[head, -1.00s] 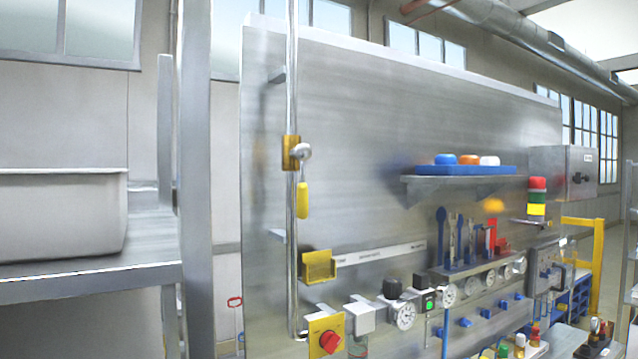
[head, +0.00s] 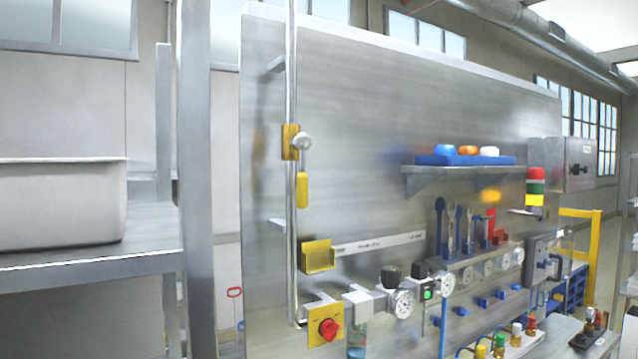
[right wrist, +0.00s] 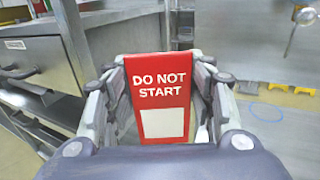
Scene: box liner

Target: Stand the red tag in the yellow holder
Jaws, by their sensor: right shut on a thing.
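The red tag (right wrist: 158,103) is in the right wrist view, with "DO NOT START" in white letters above a pale blank patch. My right gripper (right wrist: 158,66) is shut on it, one finger at each side edge, and the lettering reads upright. The yellow holder (head: 317,257) is a small open bracket on the metal panel in the head view, right beside the vertical pipe and above the red knob. I see nothing in it. Neither gripper shows in the head view, so I cannot tell how far the tag is from the holder.
A vertical pipe (head: 291,210) with a yellow valve lever (head: 302,190) runs left of the holder. Below are a red knob on a yellow plate (head: 329,329) and several gauges (head: 403,303). A shelf (head: 460,170) juts out at upper right. A grey bin (head: 60,205) stands at left.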

